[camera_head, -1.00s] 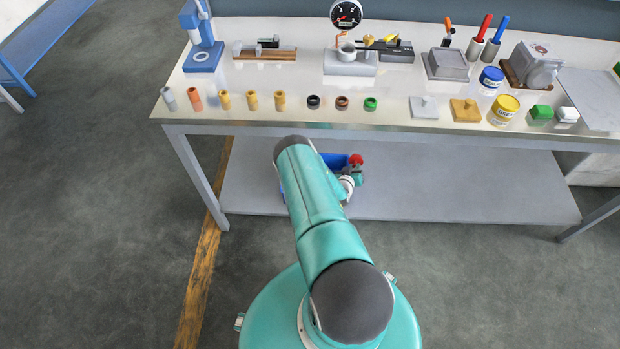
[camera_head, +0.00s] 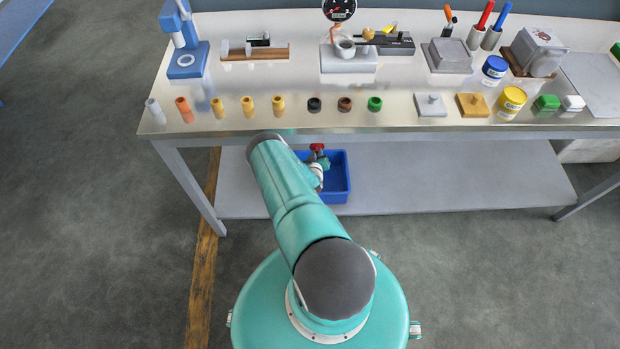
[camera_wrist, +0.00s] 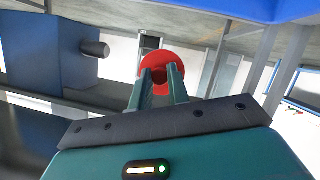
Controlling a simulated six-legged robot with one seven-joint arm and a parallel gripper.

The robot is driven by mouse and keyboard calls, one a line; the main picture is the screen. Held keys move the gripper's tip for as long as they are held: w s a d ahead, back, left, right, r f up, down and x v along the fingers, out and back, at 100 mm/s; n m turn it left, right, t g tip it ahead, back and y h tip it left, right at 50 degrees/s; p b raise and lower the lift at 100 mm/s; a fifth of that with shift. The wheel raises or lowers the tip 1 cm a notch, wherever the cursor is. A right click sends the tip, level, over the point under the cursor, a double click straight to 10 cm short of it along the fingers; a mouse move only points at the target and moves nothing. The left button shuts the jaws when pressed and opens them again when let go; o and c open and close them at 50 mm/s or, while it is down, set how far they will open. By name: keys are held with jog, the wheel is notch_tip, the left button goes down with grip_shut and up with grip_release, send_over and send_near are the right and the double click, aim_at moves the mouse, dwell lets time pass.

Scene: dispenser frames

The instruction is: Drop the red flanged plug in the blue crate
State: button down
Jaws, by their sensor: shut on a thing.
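The red flanged plug (camera_wrist: 161,66) is held between the fingertips of my gripper (camera_wrist: 159,84) in the wrist view, its round red flange facing the camera. In the head view the red plug (camera_head: 317,148) shows small beyond my arm, just under the bench's front edge. My gripper (camera_head: 321,161) there is partly hidden by my arm. The blue crate (camera_head: 339,195) sits on the lower shelf, its left part hidden by my arm. The plug appears over the crate's back-left part in the picture; its height above the crate is hard to tell.
The bench top (camera_head: 400,90) overhangs the lower shelf (camera_head: 450,180) and bears rings, sleeves, jars and tools. A bench leg (camera_head: 190,188) stands left of my arm. The shelf right of the crate is clear. A blue surface (camera_wrist: 230,8) crosses the top of the wrist view.

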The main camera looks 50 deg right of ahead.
jog(key=shift+s+f, duration=0.15)
jog(key=shift+f, duration=1.3)
jog(key=shift+s+f, duration=0.1)
jog(key=shift+f, duration=1.3)
jog(key=c, duration=1.3)
grip_release()
jog(key=shift+o, duration=0.2)
jog(key=shift+a, duration=0.15)
jog(key=v, duration=1.3)
jog(key=shift+s+a+r, duration=0.15)
jog(key=shift+a+r, duration=0.05)
